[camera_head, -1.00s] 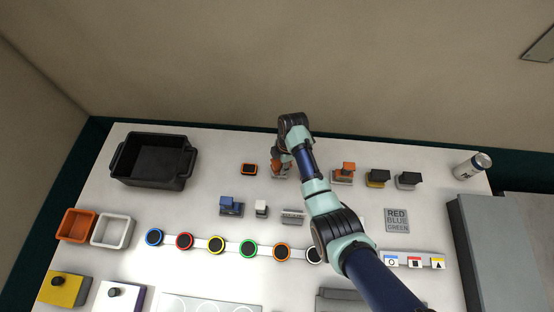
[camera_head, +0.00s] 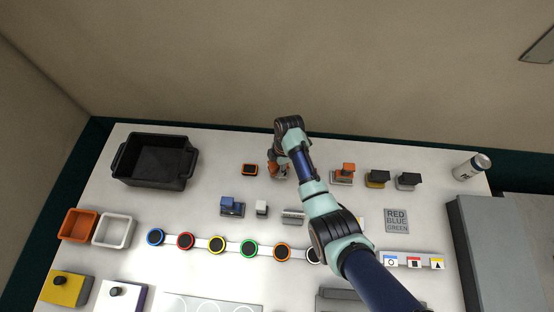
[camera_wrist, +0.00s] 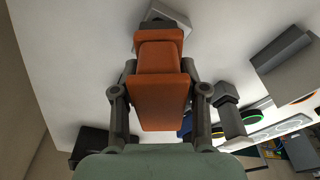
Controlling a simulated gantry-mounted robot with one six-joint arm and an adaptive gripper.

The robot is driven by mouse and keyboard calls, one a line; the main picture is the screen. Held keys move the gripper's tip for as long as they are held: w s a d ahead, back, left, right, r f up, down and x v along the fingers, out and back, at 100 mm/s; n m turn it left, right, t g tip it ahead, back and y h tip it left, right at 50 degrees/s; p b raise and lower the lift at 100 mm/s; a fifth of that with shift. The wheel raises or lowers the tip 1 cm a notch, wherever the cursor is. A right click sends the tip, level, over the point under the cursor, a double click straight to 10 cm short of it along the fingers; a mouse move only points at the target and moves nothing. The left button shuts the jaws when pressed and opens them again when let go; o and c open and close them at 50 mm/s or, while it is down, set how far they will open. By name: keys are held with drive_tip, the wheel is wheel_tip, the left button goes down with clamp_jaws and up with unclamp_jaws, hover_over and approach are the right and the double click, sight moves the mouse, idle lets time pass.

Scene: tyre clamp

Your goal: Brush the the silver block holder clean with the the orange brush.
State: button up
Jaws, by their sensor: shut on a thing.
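My gripper (camera_wrist: 157,68) is shut on the orange brush (camera_wrist: 157,95), with one dark finger on each side of it in the wrist view. The brush's dark far end meets or overlaps a silver block holder (camera_wrist: 180,18) at the top of that view; contact is hard to confirm. In the head view my gripper (camera_head: 277,162) is at the back middle of the table, low over the silver holder (camera_head: 281,176). The arm and gripper partly hide the brush and holder there.
An orange-rimmed dark piece (camera_head: 249,170) lies just left of the gripper. Holders with orange (camera_head: 346,169), yellow (camera_head: 377,178) and black (camera_head: 407,180) pieces stand to the right. A blue block (camera_head: 230,203) and a white block (camera_head: 261,207) stand in front. A black bin (camera_head: 150,182) is back left.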

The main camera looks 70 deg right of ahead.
drive_tip(key=shift+s+d+f, duration=0.1)
drive_tip(key=shift+s+d, duration=0.5)
drive_tip(key=shift+s, duration=0.05)
drive_tip(key=shift+w+a, duration=0.1)
drive_tip(key=shift+w+a+p, duration=0.3)
drive_tip(key=shift+w+a, duration=0.4)
drive_tip(key=shift+a, duration=0.05)
drive_tip(key=shift+s+d, duration=0.1)
drive_tip(key=shift+d, duration=0.05)
drive_tip(key=shift+s+d, duration=0.3)
